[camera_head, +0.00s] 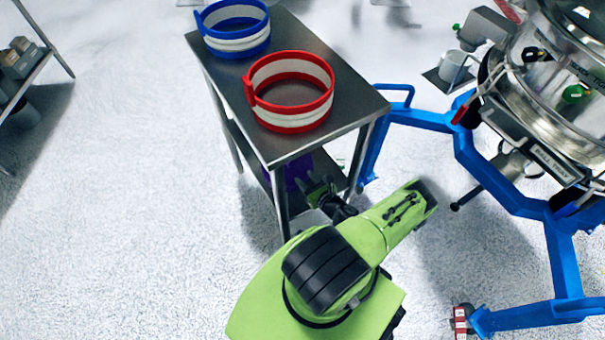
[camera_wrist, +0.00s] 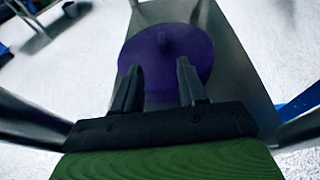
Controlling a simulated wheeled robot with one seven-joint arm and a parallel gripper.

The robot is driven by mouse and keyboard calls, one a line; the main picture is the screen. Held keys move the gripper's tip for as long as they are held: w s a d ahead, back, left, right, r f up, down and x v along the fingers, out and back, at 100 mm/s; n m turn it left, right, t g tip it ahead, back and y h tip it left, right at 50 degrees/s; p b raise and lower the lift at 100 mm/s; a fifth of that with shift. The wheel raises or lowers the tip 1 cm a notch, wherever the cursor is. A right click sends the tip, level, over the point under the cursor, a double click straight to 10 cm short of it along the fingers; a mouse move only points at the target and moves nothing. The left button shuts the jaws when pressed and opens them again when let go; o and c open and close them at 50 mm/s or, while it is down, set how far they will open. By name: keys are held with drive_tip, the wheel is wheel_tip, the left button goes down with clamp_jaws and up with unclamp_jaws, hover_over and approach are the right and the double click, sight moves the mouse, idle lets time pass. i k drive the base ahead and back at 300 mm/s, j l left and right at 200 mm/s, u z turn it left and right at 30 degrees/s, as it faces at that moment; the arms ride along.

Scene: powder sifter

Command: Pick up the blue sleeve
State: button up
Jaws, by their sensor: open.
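The blue sleeve (camera_head: 235,42) is a ring with blue edges and a white band. It sits at the far end of the metal table's top (camera_head: 318,56) in the head view. My gripper (camera_head: 318,190) is low, beside the near end of the table and below its top, well away from the blue sleeve. In the wrist view my gripper (camera_wrist: 158,82) is open, with nothing visible between its two fingers. The fingers point toward a purple round object (camera_wrist: 180,48) on the table's lower shelf. The blue sleeve does not show in the wrist view.
A red and white sleeve (camera_head: 290,120) stands on the table top, nearer than the blue one. Table legs (camera_head: 280,205) stand close to my gripper. A blue frame (camera_head: 475,165) carrying a steel machine (camera_head: 545,85) is on the right.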

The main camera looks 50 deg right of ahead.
sight(247, 43)
drive_tip(key=k+j, duration=0.2)
drive_tip(key=k, duration=0.3)
drive_tip(key=k+j, duration=0.25)
drive_tip(key=k, duration=0.2)
